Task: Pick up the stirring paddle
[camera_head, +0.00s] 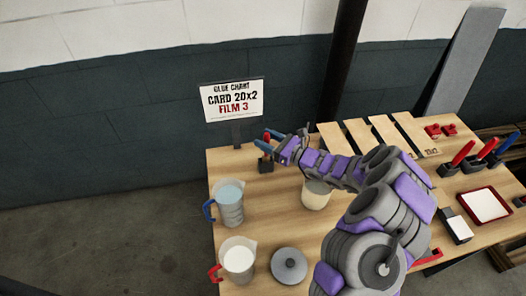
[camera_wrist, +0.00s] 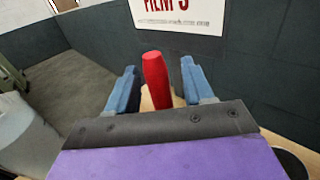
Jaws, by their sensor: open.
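A red handle (camera_wrist: 156,82), which I take for the stirring paddle's, stands upright in the wrist view. It rises between the two blue fingers of my gripper (camera_wrist: 158,68), with a visible gap on each side. My gripper is open and does not hold it. In the head view my gripper (camera_head: 268,139) is at the table's back left, just above a small black holder (camera_head: 265,165). The lower part of the paddle is hidden, and the fingers mostly cover the handle there.
A sign (camera_head: 232,101) stands behind the table (camera_head: 262,222). Two jugs, one bluish (camera_head: 229,205) and one white (camera_head: 238,262), line the left edge. A grey lid (camera_head: 289,266) and a cream-filled container (camera_head: 315,196) stand nearby. Red and blue handles (camera_head: 462,153) stand in holders at right.

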